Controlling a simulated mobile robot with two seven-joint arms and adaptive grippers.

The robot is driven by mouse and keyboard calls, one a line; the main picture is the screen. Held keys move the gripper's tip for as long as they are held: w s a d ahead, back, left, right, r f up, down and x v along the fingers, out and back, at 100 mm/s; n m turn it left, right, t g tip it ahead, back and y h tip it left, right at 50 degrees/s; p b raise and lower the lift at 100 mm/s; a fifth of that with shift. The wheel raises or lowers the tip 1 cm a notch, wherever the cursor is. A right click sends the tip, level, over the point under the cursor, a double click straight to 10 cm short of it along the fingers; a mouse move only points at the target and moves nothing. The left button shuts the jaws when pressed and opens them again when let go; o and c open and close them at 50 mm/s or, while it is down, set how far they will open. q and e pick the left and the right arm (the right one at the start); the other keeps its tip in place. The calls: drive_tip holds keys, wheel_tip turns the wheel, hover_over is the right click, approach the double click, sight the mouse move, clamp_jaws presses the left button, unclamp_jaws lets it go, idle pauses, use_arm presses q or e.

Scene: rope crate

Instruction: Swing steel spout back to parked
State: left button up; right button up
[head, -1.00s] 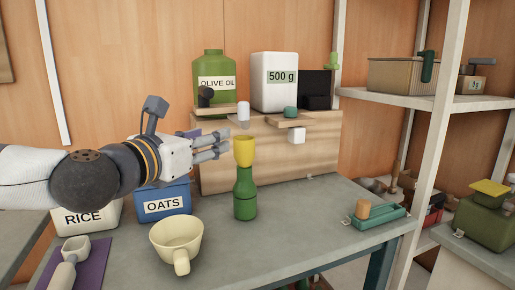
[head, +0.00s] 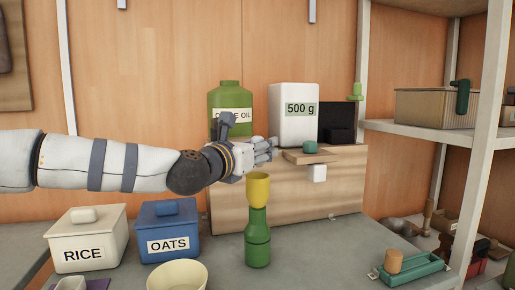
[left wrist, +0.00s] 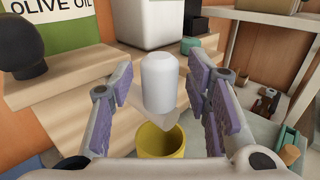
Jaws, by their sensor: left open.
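A pale grey, capped cylinder (left wrist: 160,82), which looks like the spout, tapers to a faint point above the yellow funnel (left wrist: 161,141). My left gripper (left wrist: 164,92) is open, with one purple-padded finger on each side of the cylinder. Gaps show on both sides, and I see no contact. In the head view my left gripper (head: 268,152) is in front of the wooden stand, just above the yellow funnel (head: 258,189), and hides the spout. The funnel sits on a green bottle (head: 257,240). My right gripper is not in view.
The green OLIVE OIL container (head: 229,98) and the white 500 g canister (head: 293,125) stand on the wooden stand (head: 330,195). A dark round knob (left wrist: 22,52) is left of my fingers. The RICE bin (head: 85,240) and OATS bin (head: 168,225) are below my arm.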

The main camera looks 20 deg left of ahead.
use_arm(q)
clamp_jaws()
